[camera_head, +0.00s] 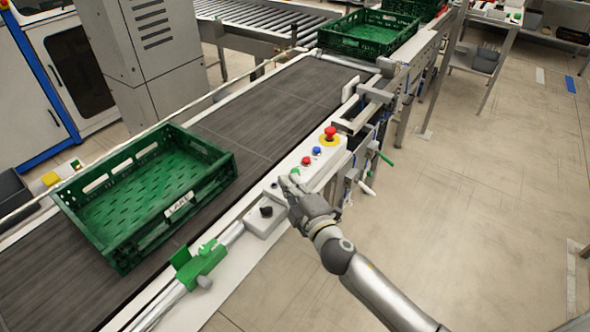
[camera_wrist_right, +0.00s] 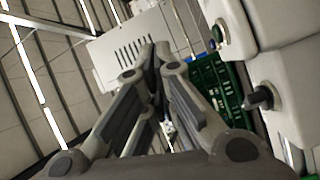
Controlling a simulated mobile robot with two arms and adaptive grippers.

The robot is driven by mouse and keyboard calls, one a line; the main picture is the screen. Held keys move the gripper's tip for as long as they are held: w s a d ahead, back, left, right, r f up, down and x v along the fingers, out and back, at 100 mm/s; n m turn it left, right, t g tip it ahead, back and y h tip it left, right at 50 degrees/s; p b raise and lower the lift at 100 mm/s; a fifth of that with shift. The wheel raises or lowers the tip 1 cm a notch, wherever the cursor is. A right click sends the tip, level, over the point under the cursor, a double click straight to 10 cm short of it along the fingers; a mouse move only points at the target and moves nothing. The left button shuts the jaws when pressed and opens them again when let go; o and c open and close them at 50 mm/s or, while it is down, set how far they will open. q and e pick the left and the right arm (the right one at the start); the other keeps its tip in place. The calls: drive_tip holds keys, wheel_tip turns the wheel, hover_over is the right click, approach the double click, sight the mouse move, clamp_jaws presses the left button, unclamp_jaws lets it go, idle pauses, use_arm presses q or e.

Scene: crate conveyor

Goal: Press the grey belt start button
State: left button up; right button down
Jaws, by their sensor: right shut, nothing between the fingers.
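My right gripper (camera_head: 288,182) is shut and empty, with its fingertips over the front part of the white control panel (camera_head: 323,164) beside the belt. I cannot tell whether the fingertips touch the panel. In the wrist view its closed fingers (camera_wrist_right: 155,55) point up and away. The panel carries a red mushroom button (camera_head: 330,132) on a yellow base, a blue button (camera_head: 316,150) and a red button (camera_head: 306,160). The grey button is not clearly made out; the fingers cover part of the panel near the red button. My left gripper is not in view.
A green crate (camera_head: 222,181) sits on the dark belt (camera_head: 262,112); another green crate (camera_head: 350,47) stands at the far end. A black knob (camera_head: 266,211) on a white box is just left of my gripper.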

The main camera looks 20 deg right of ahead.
drive_tip(key=w+a+r+n+g+y, duration=0.1)
drive_tip(key=a+r+n+g+y, duration=0.4)
drive_tip(key=n, duration=0.7)
drive_tip(key=w+a+r+n+g+y, duration=0.1)
drive_tip(key=a+r+n+g+y, duration=0.1)
drive_tip(key=a+r+n+y, duration=0.8)
drive_tip(key=w+d+f+n+h, duration=0.2)
drive_tip(key=d+n+h, duration=0.1)
drive_tip(key=d+h, duration=0.2)
drive_tip(key=w+d+f+n+g+h, duration=0.1)
drive_tip(key=w+d+f+n+h, duration=0.1)
drive_tip(key=d+h, duration=0.3)
drive_tip(key=w+d+f+n+g+h+p, duration=0.1)
drive_tip(key=d+n+h, duration=0.3)
drive_tip(key=d, duration=0.4)
drive_tip(key=shift+w+f+n+h, duration=0.4)
drive_tip(key=shift+w+f+n, duration=0.1)
drive_tip(key=shift+w+f, duration=0.35)
drive_tip(key=shift+f, duration=0.1)
drive_tip(key=b, duration=0.4)
hover_over(292, 172)
wheel_tip(292, 172, down, 8)
drive_tip(key=shift+r, duration=0.15)
drive_tip(key=shift+f+b, duration=0.3)
drive_tip(key=shift+f, duration=0.2)
